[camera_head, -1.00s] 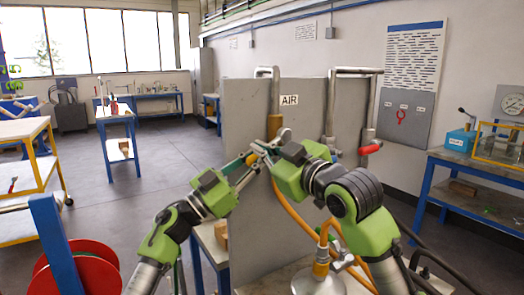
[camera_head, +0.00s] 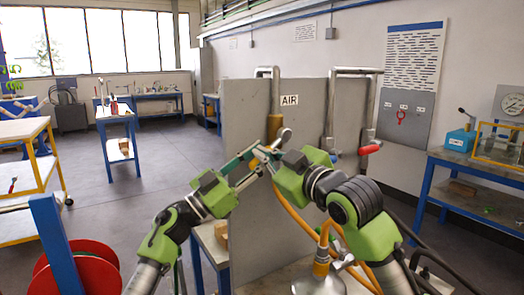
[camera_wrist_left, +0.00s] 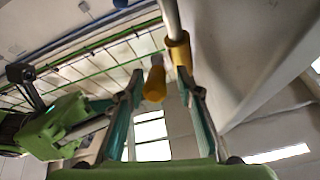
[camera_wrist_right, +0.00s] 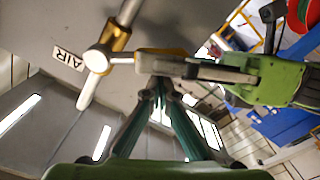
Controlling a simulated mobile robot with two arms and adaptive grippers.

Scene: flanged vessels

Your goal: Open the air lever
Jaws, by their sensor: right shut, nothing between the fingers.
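The air lever is a yellow handle on a grey stem, on the yellow valve (camera_head: 274,126) beside the AIR sign (camera_head: 290,99). In the right wrist view the yellow handle (camera_wrist_right: 160,53) sticks out sideways from a round pale hub (camera_wrist_right: 97,61). My left gripper (camera_wrist_left: 161,75) is open, and in its wrist view the yellow handle (camera_wrist_left: 154,84) shows between its fingertips with gaps on both sides. My right gripper (camera_wrist_right: 160,85) is shut and empty, its tips close to the handle; contact is unclear. In the head view the grippers hide most of the lever.
A grey upright panel (camera_head: 240,105) stands behind the valve. A second valve with a red handle (camera_head: 370,149) is to the right. An orange hose (camera_head: 292,213) runs down to a fitting below my right arm. Blue benches stand right and behind.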

